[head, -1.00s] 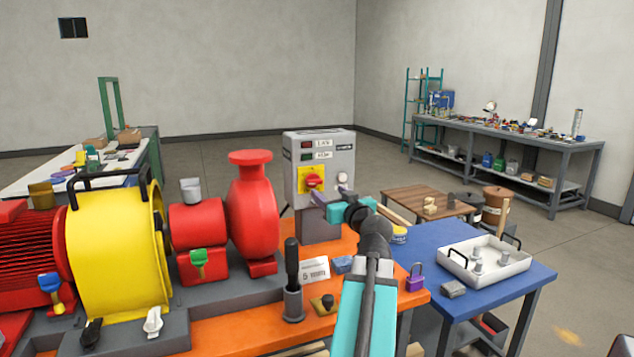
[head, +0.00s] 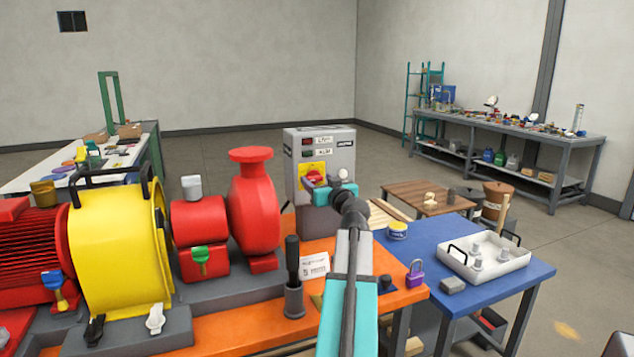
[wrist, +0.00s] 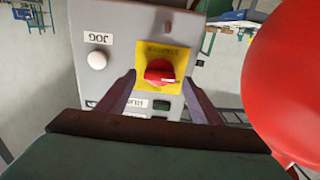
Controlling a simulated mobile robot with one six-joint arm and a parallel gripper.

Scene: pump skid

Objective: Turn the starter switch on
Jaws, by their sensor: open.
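The starter switch is a red rotary knob (wrist: 160,71) on a yellow plate (wrist: 177,50), on the front of a grey starter box (head: 290,165). In the head view the knob (head: 314,176) is partly hidden by my gripper (head: 318,185). In the wrist view my gripper (wrist: 163,85) is open, with one finger on each side of the knob and nothing held. The fingertips look close to the plate's lower edge; I cannot tell whether they touch the knob. A white button (wrist: 97,60) marked JOG is on the same panel.
A red pump casing (head: 254,210) stands close to the left of the box and fills the right of the wrist view. A blue table (head: 415,260) with a white tray (head: 505,262) is at right. A purple padlock (head: 415,275) sits on the orange bench (head: 392,297).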

